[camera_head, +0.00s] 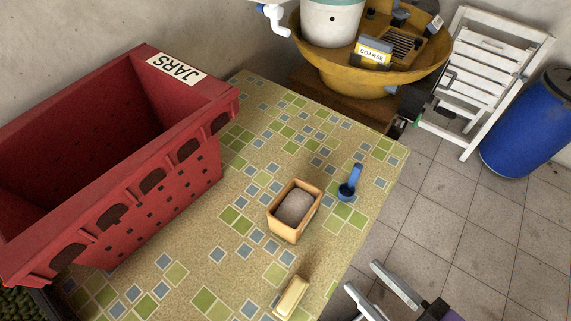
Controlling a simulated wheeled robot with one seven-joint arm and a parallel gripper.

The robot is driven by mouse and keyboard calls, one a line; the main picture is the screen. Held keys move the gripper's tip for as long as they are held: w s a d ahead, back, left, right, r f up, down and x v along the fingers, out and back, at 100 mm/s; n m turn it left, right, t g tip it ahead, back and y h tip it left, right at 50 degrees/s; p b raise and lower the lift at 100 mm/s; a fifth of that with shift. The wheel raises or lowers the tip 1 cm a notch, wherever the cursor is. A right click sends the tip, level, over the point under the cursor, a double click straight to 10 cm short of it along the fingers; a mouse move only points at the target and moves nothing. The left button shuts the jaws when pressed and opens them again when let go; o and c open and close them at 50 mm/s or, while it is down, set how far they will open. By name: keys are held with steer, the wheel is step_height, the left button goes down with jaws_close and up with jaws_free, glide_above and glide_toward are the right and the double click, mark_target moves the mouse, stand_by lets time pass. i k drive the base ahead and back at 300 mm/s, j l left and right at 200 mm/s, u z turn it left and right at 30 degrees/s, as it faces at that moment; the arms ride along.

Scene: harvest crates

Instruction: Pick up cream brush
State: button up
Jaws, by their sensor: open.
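The cream brush (291,297) lies on the tiled tabletop (190,272) near its front edge, at the bottom of the view. Its cream block faces up, with a darker tan part along its side. My gripper (360,274) is at the bottom right, to the right of the brush and apart from it. Its two grey fingers are spread and nothing is between them.
A small wooden box (286,230) with a grey lump stands behind the brush. A blue scoop (348,188) lies behind the box to the right. A large red crate (190,185) labelled JARS fills the left. A yellow basin (340,78) stands at the back.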

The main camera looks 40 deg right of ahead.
mark_target(284, 308)
steer(key=k+j, duration=0.15)
steer(key=k, duration=0.25)
steer(key=k+j+u, duration=0.15)
steer(key=k, duration=0.3)
